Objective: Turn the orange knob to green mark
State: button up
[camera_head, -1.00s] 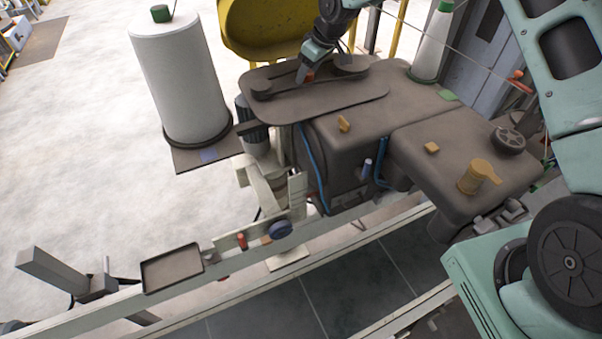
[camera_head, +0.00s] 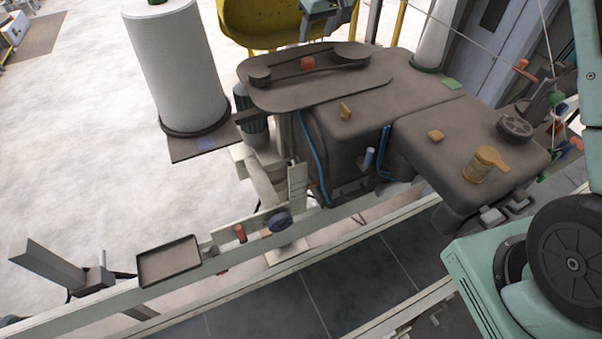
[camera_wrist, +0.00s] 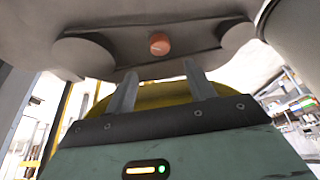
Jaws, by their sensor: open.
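The orange-red knob (camera_head: 307,63) stands on the dark plate between two round bosses on top of the machine. It also shows in the wrist view (camera_wrist: 160,45), at the upper middle, with a pale line on its face. My gripper (camera_wrist: 161,78) is open and empty. Its two fingers are spread apart and point toward the plate, clear of the knob. In the head view only a teal part of my arm's end shows at the top edge, beyond the knob. I cannot make out a green mark beside the knob.
An ochre capped knob (camera_head: 485,165) and a dark handwheel (camera_head: 515,127) stand on the right block. A large white roll (camera_head: 178,70) is left, a white cone (camera_head: 433,38) right, and a yellow hopper (camera_head: 262,22) behind.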

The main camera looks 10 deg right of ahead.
jog(key=a+b+v, duration=0.1)
jog(key=b+v, duration=0.2)
jog(key=v, duration=0.5)
jog(key=s+a+f+n+g+b, duration=0.1)
jog(key=s+a+f+b, duration=0.4)
jog(key=s+f+b, duration=0.4)
jog(key=s+a+f+n+g+b, duration=0.1)
jog(key=s+a+f+n+b, duration=0.1)
jog(key=s+a+f+b, duration=0.3)
jog(key=s+f+b, duration=0.4)
jog(key=s+f, duration=0.6)
jog(key=shift+s+a+g+b, duration=0.25)
jog(key=shift+a+g+b, duration=0.1)
jog(key=shift+g, duration=0.05)
jog(key=s+d+f, duration=0.1)
jog(key=s+f, duration=0.1)
jog(key=s, duration=0.7)
jog(key=s+d+f+n+g, duration=0.1)
jog(key=s+d+f, duration=0.1)
jog(key=s, duration=0.8)
jog(key=shift+d+f+n+h, duration=0.25)
jog(key=shift+f+n+h, duration=0.05)
jog(key=shift+f, duration=0.15)
jog(key=shift+w, duration=0.1)
